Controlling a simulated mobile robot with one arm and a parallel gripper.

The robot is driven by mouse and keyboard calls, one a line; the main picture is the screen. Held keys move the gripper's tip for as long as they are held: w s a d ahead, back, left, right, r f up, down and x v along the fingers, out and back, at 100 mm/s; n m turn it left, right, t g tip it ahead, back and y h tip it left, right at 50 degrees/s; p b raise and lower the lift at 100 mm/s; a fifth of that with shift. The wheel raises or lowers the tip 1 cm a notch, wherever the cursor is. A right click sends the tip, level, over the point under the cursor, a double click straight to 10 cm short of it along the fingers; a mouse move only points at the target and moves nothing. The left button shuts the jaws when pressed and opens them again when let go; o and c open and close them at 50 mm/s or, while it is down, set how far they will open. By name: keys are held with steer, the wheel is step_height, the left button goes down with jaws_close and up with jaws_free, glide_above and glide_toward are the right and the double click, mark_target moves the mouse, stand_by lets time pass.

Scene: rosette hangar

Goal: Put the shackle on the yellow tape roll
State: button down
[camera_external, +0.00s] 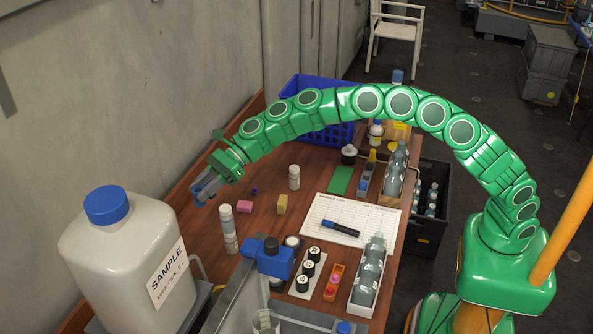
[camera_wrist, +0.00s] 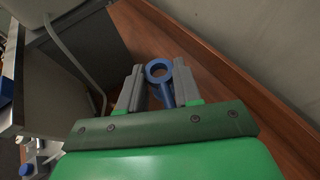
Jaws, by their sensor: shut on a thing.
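My gripper (camera_external: 200,192) is over the far left part of the wooden table, near the wall. In the wrist view, its two grey fingers (camera_wrist: 158,92) are shut on a blue piece with a round eye, which I take for the shackle (camera_wrist: 167,96). The eye points away from the palm, and the piece is held above the brown table top. A small yellow item (camera_external: 392,146) lies by the white bottle at the back right; it may be the yellow tape roll, but it is partly hidden.
A pink block (camera_external: 244,206) and a small purple piece (camera_external: 254,191) lie near my gripper. White bottles (camera_external: 294,178), a blue basket (camera_external: 310,85) and a large sample jug (camera_external: 130,255) stand around. A paper sheet (camera_external: 345,212) with a marker covers the table's middle right.

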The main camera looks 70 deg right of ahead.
steer(key=s+a+n+g+y, duration=0.2)
steer(key=s+a+n+g, duration=0.35)
steer(key=a, duration=0.75)
steer(key=m+t, duration=0.1)
steer(key=m, duration=0.1)
glide_above(217, 295)
steer(key=shift+f, duration=10.3)
steer(key=shift+f, duration=0.1)
steer(key=c, duration=0.8)
jaws_free()
steer(key=shift+v, duration=1.45)
steer(key=shift+r, duration=3.6)
